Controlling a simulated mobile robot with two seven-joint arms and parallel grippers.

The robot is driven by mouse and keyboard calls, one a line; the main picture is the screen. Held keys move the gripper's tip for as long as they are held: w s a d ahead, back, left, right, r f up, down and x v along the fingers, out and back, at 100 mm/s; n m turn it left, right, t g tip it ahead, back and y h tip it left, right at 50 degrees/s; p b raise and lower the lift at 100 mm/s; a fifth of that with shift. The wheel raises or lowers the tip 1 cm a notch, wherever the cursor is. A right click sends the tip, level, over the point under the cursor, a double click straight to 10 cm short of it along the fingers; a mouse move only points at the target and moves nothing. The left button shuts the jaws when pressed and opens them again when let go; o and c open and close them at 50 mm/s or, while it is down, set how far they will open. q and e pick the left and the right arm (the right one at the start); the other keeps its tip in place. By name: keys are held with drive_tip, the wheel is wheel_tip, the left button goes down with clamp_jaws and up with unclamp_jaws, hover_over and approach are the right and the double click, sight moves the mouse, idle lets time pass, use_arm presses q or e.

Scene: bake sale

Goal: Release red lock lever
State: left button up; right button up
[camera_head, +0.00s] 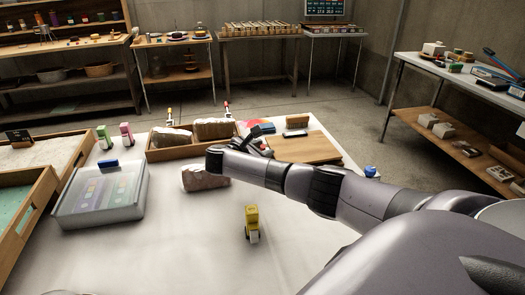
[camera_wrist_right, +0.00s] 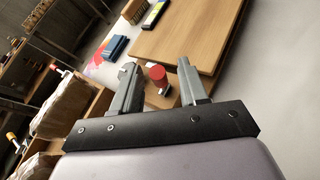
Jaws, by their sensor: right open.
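My right gripper (camera_head: 262,146) reaches over the table just right of the wooden tray with wrapped loaves. In the right wrist view its two fingers (camera_wrist_right: 157,72) are open. A red cylindrical knob (camera_wrist_right: 158,75) on a pale base shows in the gap between the fingers, apart from both as far as I can tell. My left gripper is not in view.
The wooden tray (camera_head: 152,155) holds wrapped loaves (camera_head: 214,128). A wrapped loaf (camera_head: 200,178), yellow figure (camera_head: 252,222) and clear box (camera_head: 100,205) stand in front. The front table is mostly clear.

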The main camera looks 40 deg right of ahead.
drive_tip(key=shift+w+d+f, duration=0.15)
drive_tip(key=shift+d+f, duration=0.05)
drive_tip(key=shift+d, duration=0.45)
clamp_jaws()
